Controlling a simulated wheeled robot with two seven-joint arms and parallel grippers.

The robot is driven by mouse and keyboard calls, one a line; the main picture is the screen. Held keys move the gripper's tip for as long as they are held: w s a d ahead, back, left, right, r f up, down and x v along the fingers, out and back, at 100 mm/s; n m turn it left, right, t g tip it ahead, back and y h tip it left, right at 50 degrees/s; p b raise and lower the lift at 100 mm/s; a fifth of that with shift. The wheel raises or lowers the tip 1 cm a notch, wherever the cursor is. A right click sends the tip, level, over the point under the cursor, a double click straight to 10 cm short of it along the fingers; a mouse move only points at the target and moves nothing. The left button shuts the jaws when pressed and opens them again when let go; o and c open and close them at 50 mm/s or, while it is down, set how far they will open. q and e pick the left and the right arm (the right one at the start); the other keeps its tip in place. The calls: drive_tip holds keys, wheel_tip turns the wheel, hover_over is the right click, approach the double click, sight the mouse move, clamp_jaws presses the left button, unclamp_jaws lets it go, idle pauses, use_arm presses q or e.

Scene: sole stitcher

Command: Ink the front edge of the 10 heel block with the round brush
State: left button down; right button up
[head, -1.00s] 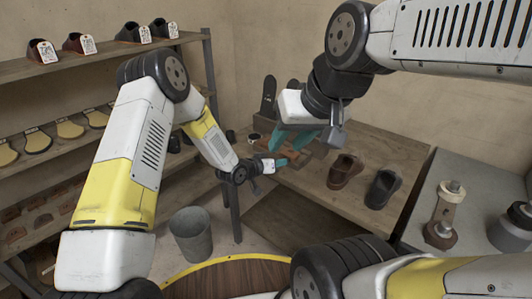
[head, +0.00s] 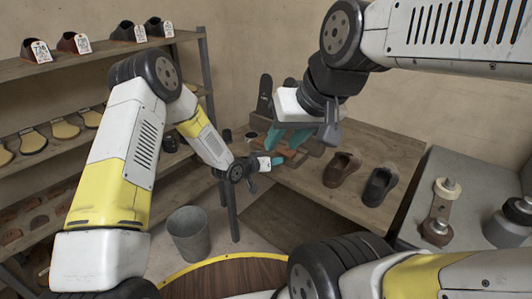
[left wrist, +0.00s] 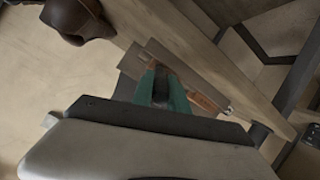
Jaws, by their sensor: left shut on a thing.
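My left gripper (head: 275,161) is low at the near left edge of the wooden bench, just below my right gripper. In the left wrist view its teal finger (left wrist: 160,88) is beside a slim brown wooden handle with a metal collar (left wrist: 207,103), seemingly the round brush, held in the jaws. Its bristle end is not clear. My right gripper (head: 288,137) hangs over the back left of the bench, its teal fingers apart. Reddish-brown blocks (head: 292,155) lie beneath and behind it, partly hidden. I cannot tell which is the 10 heel block.
A brown shoe (head: 341,168) and a black shoe (head: 379,187) stand on the bench (head: 330,200). A small dark cup (head: 251,136) is at its left end. A grey bucket (head: 188,235) stands on the floor. Shelves (head: 90,60) fill the left. A grey counter (head: 465,190) is at right.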

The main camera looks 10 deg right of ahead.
use_arm(q)
drive_tip(key=shift+w+a+r, duration=0.1)
drive_tip(key=shift+w+r, duration=0.1)
drive_tip(key=shift+w, duration=0.1)
drive_tip(key=shift+w+a+f, duration=0.15)
drive_tip(key=shift+w+a, duration=1)
drive_tip(key=shift+w, duration=0.05)
drive_tip(key=shift+w, duration=0.1)
drive_tip(key=shift+s+d, duration=0.4)
drive_tip(key=shift+s, duration=0.05)
drive_tip(key=shift+s+d, duration=0.55)
drive_tip(key=shift+s, duration=0.2)
drive_tip(key=shift+s+d, duration=0.5)
drive_tip(key=shift+s, duration=0.2)
drive_tip(key=shift+s+d, duration=0.1)
